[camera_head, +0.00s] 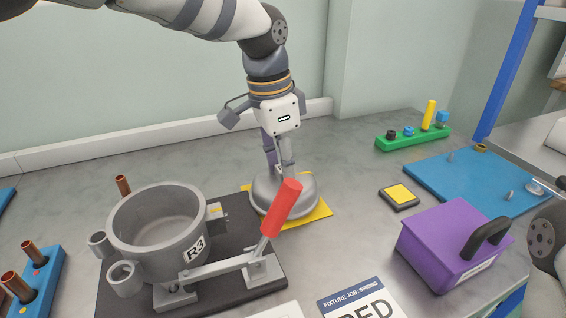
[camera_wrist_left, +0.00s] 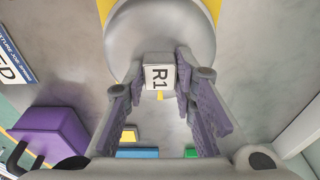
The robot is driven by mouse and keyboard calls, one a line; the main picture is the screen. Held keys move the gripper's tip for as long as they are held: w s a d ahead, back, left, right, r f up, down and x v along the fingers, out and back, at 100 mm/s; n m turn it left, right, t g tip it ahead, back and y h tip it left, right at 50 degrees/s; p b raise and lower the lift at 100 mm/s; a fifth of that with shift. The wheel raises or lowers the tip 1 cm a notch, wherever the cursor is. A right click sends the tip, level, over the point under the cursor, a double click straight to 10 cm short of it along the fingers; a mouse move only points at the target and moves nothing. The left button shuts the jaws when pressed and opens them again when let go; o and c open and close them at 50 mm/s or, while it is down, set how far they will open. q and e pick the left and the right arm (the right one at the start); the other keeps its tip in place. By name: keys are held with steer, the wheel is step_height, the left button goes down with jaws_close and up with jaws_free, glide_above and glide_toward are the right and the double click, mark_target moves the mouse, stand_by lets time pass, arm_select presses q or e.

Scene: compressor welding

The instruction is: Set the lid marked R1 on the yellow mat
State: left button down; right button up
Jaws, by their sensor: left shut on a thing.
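The lid marked R1 (camera_wrist_left: 161,30) is a round grey dome with an upright tab that bears the R1 label. In the head view the lid (camera_head: 262,196) is over the yellow mat (camera_head: 318,212), whose corners show around it. It looks to be on the mat or just above; I cannot tell which. My left gripper (camera_head: 280,165) points down and is shut on the lid's tab. In the left wrist view the gripper (camera_wrist_left: 160,82) has its purple fingers on both sides of the tab. My right gripper is not in view.
A grey pot marked R3 (camera_head: 196,250) stands in a dark fixture with a red-handled clamp (camera_head: 282,207) just in front of the lid. A purple box (camera_head: 445,240), a small yellow-topped pad (camera_head: 399,195) and a blue board (camera_head: 470,180) are to the right.

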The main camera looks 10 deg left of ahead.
mark_target(274, 180)
arm_select(q)
steer(key=c, duration=1.3)
jaws_free()
steer(key=shift+f, duration=0.1)
steer(key=r, duration=0.4)
steer(key=a+r, duration=0.1)
steer(key=r, duration=0.3)
steer(key=s+r, duration=0.1)
steer(key=r, duration=0.3)
steer(key=shift+a+r, duration=0.1)
steer(key=shift+a, duration=0.1)
